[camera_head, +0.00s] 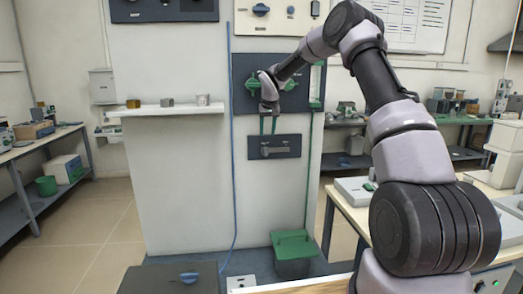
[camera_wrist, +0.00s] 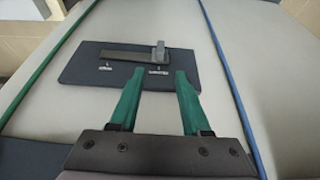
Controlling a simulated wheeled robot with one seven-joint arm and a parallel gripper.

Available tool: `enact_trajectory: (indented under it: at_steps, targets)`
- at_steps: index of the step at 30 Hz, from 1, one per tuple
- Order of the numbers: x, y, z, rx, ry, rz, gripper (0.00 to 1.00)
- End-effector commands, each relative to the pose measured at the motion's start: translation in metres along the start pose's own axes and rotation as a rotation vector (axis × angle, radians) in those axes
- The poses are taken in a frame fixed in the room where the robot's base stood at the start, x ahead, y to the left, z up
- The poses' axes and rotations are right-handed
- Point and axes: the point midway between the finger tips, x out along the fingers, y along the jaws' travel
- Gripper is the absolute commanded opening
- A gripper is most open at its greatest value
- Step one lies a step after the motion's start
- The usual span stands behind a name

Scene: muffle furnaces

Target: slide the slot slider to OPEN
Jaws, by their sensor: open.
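The slot slider is a small grey knob (camera_wrist: 160,50) standing in a horizontal slot on a dark panel (camera_wrist: 80,70). In the wrist view it is at the right end of the slot, which runs left from it. The panel also shows in the head view (camera_head: 288,146), where the knob appears near the slot's left end. Small white labels sit below both slot ends; they are too blurred to read surely. My gripper (camera_wrist: 159,80) is open, with green fingers pointing at the panel. The knob lies just beyond the gap between the fingertips; contact is not visible.
A larger dark panel with a green handle (camera_head: 293,85) is above, partly behind my wrist. A blue cable (camera_head: 231,150) and a green one (camera_head: 309,170) run vertically beside the slot panel. A green box (camera_head: 293,245) stands below.

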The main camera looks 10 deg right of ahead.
Motion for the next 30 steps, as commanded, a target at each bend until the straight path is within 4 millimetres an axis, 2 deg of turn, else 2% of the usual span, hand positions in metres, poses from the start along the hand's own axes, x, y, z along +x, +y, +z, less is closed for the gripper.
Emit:
enact_trajectory:
  at_steps: [5,12,18,23,30]
  targets:
    - [0.024,0.0,0.001,0.0,-0.003,0.0,0.47]
    - [0.07,0.0,0.001,0.0,-0.003,-0.001,0.47]
    - [0.097,0.0,0.001,0.001,-0.002,-0.001,0.47]
    - [0.104,0.0,0.0,0.001,0.0,0.0,0.47]
    - [0.105,0.0,0.0,0.0,0.0,0.0,0.47]
